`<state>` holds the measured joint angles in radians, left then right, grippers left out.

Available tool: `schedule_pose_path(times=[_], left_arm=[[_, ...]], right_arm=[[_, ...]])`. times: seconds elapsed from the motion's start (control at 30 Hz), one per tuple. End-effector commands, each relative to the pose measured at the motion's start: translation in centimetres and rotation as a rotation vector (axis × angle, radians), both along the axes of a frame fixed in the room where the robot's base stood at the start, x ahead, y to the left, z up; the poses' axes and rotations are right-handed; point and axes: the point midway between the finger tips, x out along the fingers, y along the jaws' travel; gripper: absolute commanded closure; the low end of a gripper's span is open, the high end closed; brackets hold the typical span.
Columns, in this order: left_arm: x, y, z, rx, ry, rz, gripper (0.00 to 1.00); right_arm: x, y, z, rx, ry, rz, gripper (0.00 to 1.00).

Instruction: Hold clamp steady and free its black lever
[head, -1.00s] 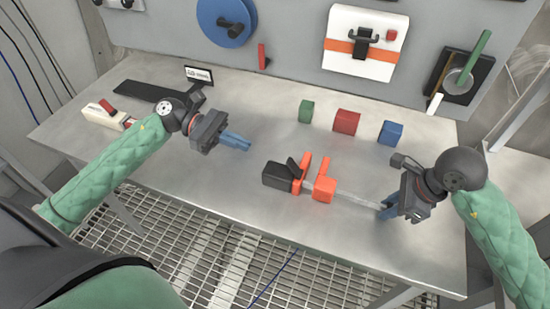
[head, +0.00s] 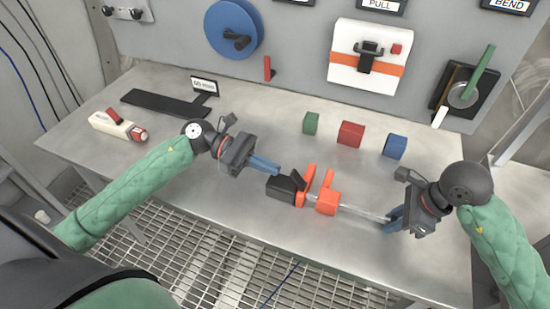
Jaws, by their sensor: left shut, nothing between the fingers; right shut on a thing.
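The clamp lies on the steel table, with an orange jaw block (head: 328,203), a thin metal bar (head: 365,214) running right, and a black lever (head: 297,181) next to upright orange parts at its left end. My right gripper (head: 392,221) is shut on the bar's right end. My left gripper (head: 266,165) is shut and empty, just above and left of the clamp's black end (head: 281,188). I cannot tell whether its fingertips touch the black end; a small gap seems to show.
Green (head: 311,123), red (head: 350,133) and blue (head: 395,147) blocks stand behind the clamp. A white and red tool (head: 118,126) and a black strip (head: 165,104) lie at the left. The back wall carries a blue wheel (head: 233,29) and a white box (head: 369,62). The table's front edge is close to the clamp.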

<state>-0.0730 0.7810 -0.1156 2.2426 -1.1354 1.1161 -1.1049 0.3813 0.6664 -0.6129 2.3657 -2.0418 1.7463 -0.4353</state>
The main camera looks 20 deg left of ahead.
Motion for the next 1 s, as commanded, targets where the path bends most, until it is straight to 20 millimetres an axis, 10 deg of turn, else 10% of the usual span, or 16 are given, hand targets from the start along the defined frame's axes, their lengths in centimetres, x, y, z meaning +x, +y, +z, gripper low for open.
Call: schedule_pose_path(times=[1.0], left_arm=[[0.0, -3.0, -0.1, 0.000, 0.000, 0.000, 1.00]], right_arm=[[0.0, 0.0, 0.0, 0.000, 0.000, 0.000, 1.00]])
